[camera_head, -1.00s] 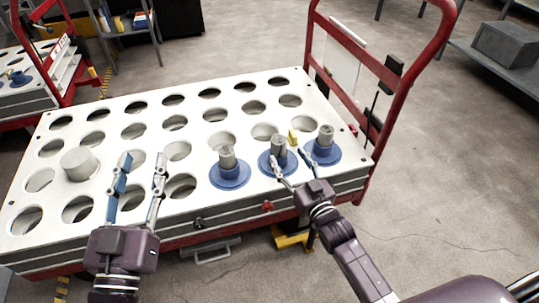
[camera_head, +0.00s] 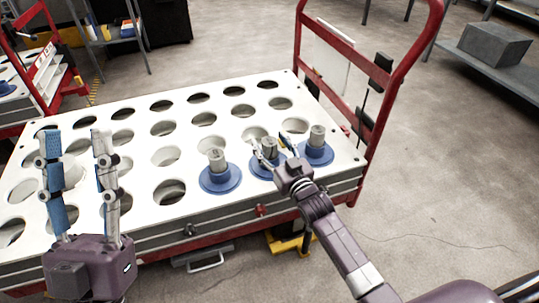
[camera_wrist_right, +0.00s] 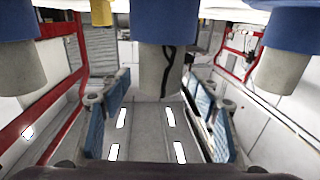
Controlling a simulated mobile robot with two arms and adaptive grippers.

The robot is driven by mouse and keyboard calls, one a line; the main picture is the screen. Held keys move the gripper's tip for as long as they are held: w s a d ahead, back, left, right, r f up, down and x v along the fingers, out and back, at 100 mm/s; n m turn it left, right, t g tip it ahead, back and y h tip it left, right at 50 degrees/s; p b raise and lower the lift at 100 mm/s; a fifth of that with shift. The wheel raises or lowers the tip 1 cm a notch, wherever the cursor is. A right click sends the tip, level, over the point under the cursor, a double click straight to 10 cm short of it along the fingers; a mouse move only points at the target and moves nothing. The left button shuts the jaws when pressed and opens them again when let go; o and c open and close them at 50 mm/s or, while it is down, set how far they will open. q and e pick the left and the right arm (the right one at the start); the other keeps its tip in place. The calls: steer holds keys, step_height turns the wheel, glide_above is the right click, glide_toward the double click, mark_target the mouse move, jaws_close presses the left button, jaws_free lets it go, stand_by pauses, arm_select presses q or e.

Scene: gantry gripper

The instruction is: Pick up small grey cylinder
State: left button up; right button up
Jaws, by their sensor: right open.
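Three small grey cylinders stand upright in blue round holders along the right part of the white table's near side: a left one (camera_head: 217,158), a middle one (camera_head: 269,149) and a right one (camera_head: 317,137). My right gripper (camera_head: 272,152) is open at the middle cylinder, its fingers on either side and partly hiding it. In the right wrist view, which looks upside down, the middle cylinder (camera_wrist_right: 160,70) hangs between the blue finger pads with gaps at both sides. My left gripper (camera_head: 76,145) is open and empty above the table's left part.
The white table top (camera_head: 135,148) has rows of round holes. A small yellow piece (camera_head: 283,143) is close to the right gripper's far finger. A red cart handle (camera_head: 365,55) rises at the table's right end. Floor at the right is clear.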

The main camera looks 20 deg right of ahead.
steer(key=shift+w, duration=0.3)
steer(key=shift+c, duration=0.5)
jaws_close()
steer(key=shift+r, duration=0.15)
